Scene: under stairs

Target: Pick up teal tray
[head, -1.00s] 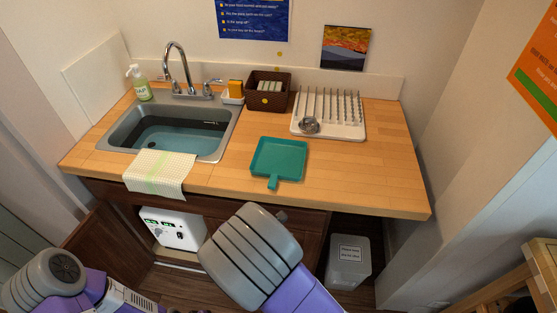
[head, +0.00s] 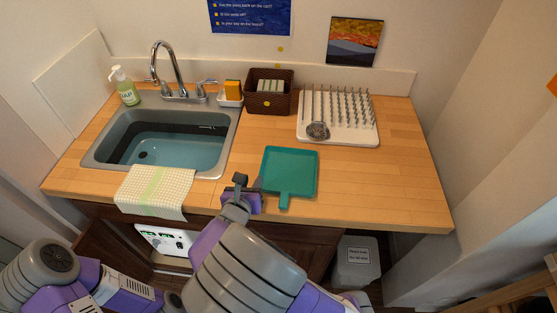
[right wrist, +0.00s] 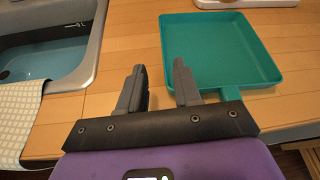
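The teal tray (head: 290,172) lies flat on the wooden counter right of the sink, its short handle pointing to the front edge. It also shows in the right wrist view (right wrist: 222,50). My right gripper (head: 249,183) is at the counter's front edge, just left of the tray's handle. In the right wrist view its two fingers (right wrist: 158,75) are apart with bare counter between them; the right finger overlaps the tray's left edge in the picture. Whether it touches the tray I cannot tell. My left arm shows at the lower left, but its gripper is out of view.
The sink (head: 165,140) with water is left, a checked cloth (head: 155,190) over its front edge. A brown basket (head: 270,92) and a drying rack (head: 340,125) with a metal strainer (head: 318,131) stand behind the tray. The counter (head: 400,185) is clear at right.

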